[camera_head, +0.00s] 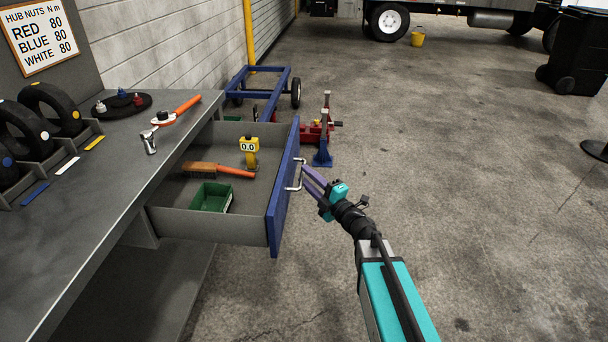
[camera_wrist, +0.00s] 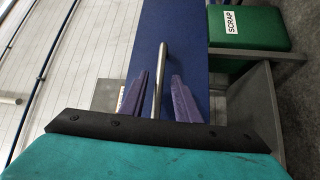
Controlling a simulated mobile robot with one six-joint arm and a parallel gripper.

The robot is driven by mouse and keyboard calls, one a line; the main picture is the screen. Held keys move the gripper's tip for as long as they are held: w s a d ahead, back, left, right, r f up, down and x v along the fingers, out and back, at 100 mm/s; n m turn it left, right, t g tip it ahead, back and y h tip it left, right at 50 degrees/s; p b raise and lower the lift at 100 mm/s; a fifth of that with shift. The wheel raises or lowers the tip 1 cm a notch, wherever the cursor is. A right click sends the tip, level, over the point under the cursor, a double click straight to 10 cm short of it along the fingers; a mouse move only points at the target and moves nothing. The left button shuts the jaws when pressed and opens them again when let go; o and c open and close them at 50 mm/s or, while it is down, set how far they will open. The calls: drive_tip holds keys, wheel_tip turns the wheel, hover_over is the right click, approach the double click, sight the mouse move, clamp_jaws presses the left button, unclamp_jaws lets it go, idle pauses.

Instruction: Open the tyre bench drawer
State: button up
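The tyre bench (camera_head: 105,175) runs along the left side of the head view. Its drawer, with a blue front (camera_head: 283,200) and grey walls, stands pulled well out. A metal bar handle (camera_head: 297,176) is on the drawer front. My gripper (camera_head: 308,174) is at this handle, with its purple fingers pointing at the drawer front. In the wrist view the bar handle (camera_wrist: 159,80) lies between the two fingers (camera_wrist: 159,77), which are apart with gaps on both sides. Inside the drawer are a green box (camera_head: 210,197), an orange-handled brush (camera_head: 220,170) and a yellow gauge (camera_head: 249,150).
Tyres (camera_head: 50,110), a torque wrench (camera_head: 176,111) and a socket (camera_head: 149,143) are on the bench top. A blue wheeled frame (camera_head: 265,85) and a jack stand (camera_head: 323,150) stand beyond the drawer. The floor (camera_head: 460,170) to the right is mostly clear.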

drive_tip(key=p+v, duration=0.4)
drive_tip(key=v, duration=0.6)
drive_tip(key=shift+s+d, duration=0.2)
drive_tip(key=shift+s, duration=0.1)
drive_tip(key=shift+d+f, duration=0.1)
idle(0.3)
